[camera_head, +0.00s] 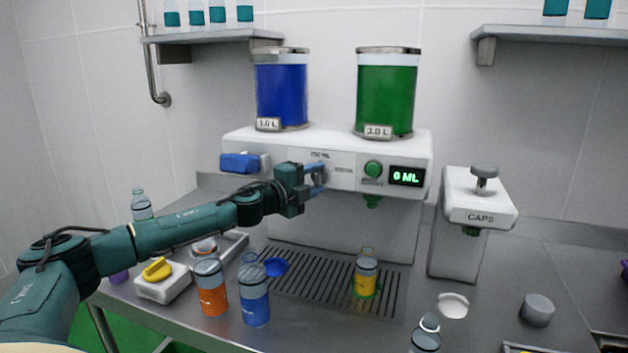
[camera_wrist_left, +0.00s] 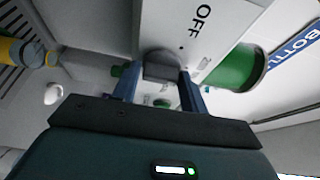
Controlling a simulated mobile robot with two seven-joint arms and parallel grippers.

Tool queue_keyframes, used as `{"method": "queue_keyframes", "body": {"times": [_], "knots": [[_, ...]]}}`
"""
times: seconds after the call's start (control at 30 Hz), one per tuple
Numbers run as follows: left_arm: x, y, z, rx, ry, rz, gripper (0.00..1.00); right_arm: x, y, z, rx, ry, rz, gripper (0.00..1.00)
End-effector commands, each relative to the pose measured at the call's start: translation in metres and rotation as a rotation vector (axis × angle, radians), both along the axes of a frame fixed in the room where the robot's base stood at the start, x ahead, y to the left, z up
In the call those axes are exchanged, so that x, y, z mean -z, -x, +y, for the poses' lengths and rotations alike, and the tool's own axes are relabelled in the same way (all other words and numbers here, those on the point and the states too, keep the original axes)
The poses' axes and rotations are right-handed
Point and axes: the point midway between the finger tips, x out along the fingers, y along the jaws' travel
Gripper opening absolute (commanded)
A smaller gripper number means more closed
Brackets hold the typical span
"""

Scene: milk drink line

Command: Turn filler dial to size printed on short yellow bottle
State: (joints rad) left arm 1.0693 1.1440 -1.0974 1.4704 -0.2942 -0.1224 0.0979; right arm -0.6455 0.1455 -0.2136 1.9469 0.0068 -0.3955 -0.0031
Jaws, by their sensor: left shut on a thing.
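The white filler machine (camera_head: 240,142) stands against the back wall, and its display (camera_head: 406,177) reads "0 ML". My left gripper (camera_head: 316,178) reaches its front panel and is shut on the filler dial, a grey knob (camera_wrist_left: 161,67) between the two fingers in the left wrist view. Small size marks around the dial are partly hidden by the gripper; "OFF" shows on the panel in the wrist view. The short yellow bottle (camera_head: 366,282) stands upright on the drip grate under the green nozzle; it also shows in the wrist view (camera_wrist_left: 12,48). Its printed size is too small to read.
A blue tank (camera_head: 282,95) and a green tank (camera_head: 386,95) sit on the machine. Orange (camera_head: 211,290) and blue (camera_head: 254,298) bottles stand in front. The caps machine (camera_head: 478,215) is at right.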

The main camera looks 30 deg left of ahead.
Motion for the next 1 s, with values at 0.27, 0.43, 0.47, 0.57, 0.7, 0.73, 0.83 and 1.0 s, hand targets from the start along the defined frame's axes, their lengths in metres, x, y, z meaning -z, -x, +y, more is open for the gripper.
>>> {"method": "queue_keyframes", "body": {"times": [0.27, 0.43, 0.47, 0.57, 0.7, 0.73, 0.83, 1.0], "knots": [[0.000, 0.000, 0.001, -0.002, -0.005, 0.001, 0.21, -0.001, 0.000, 0.000, 0.000, 0.000, -0.001, 0.36], [0.000, 0.000, 0.001, -0.002, -0.004, 0.001, 0.46, -0.001, 0.001, 0.000, 0.000, 0.000, 0.000, 0.36], [0.000, 0.000, 0.001, -0.002, -0.004, 0.001, 0.48, -0.001, 0.001, 0.000, 0.000, 0.000, 0.000, 0.36], [0.000, 0.000, 0.000, -0.001, -0.004, 0.001, 0.56, -0.001, 0.001, 0.000, 0.000, 0.000, 0.000, 0.36], [0.000, 0.000, 0.000, -0.001, -0.004, 0.001, 0.59, -0.001, 0.001, 0.000, 0.000, 0.000, 0.000, 0.36], [0.000, 0.000, 0.000, -0.001, -0.004, 0.001, 0.59, -0.001, 0.001, 0.000, 0.000, 0.000, 0.000, 0.36], [0.000, 0.001, 0.000, -0.001, -0.004, 0.001, 0.59, 0.000, 0.001, 0.000, 0.001, -0.001, 0.000, 0.36], [0.003, 0.013, 0.004, -0.002, -0.005, 0.002, 0.59, 0.004, 0.001, 0.000, 0.001, -0.002, -0.001, 0.36]]}}
